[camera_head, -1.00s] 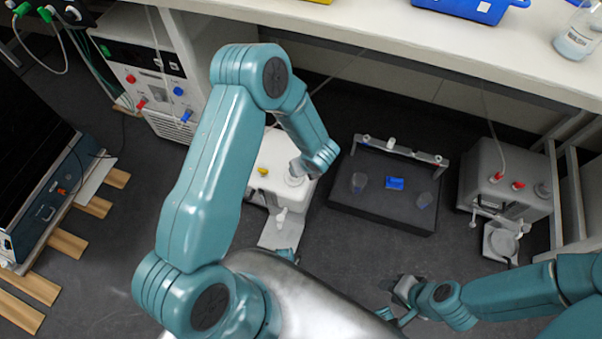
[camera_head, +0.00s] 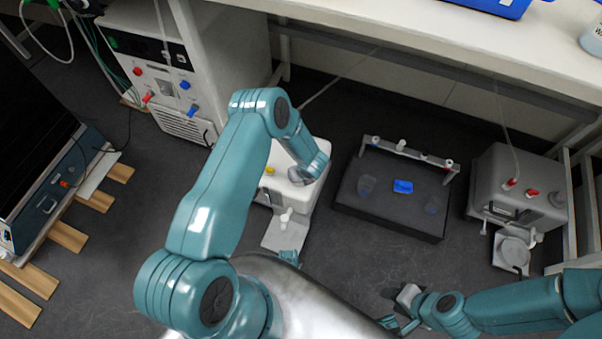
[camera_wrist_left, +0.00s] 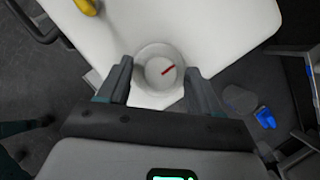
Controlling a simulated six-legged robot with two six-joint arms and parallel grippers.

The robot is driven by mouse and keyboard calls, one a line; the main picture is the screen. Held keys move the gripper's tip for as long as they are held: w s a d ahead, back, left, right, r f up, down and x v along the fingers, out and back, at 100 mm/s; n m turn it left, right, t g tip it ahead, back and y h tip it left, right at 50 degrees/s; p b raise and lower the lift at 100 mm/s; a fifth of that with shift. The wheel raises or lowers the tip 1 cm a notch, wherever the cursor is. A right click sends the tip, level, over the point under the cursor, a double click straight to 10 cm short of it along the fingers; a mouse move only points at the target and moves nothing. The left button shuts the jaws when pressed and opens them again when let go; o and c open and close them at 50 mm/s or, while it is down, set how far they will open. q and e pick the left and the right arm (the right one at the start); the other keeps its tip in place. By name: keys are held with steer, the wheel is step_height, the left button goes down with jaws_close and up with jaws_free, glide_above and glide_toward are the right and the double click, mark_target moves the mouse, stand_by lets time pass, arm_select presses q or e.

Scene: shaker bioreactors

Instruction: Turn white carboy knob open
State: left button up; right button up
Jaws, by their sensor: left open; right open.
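The white carboy (camera_head: 302,201) stands on the floor left of center in the head view, with a yellow cap (camera_head: 270,170) on top and a white spout (camera_head: 286,215) in front. In the left wrist view, a round whitish knob (camera_wrist_left: 158,66) with a red mark sits on the carboy's white top (camera_wrist_left: 220,30). My left gripper (camera_wrist_left: 157,84) is open above the carboy, with one finger on each side of the knob; contact is not clear. In the head view my left wrist partly hides the carboy top. My right gripper (camera_head: 396,307) is open and empty at the lower middle.
A dark shaker platform (camera_head: 385,218) with a blue item (camera_head: 403,186) stands right of the carboy. A grey carboy (camera_head: 515,185) stands farther right. A white bench (camera_head: 400,35) overhangs the back. Dark floor is free in front of the platform.

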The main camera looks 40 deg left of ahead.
arm_select(q)
steer(key=c, duration=1)
steer(key=shift+c, duration=0.2)
arm_select(e)
steer(key=shift+f, duration=0.1)
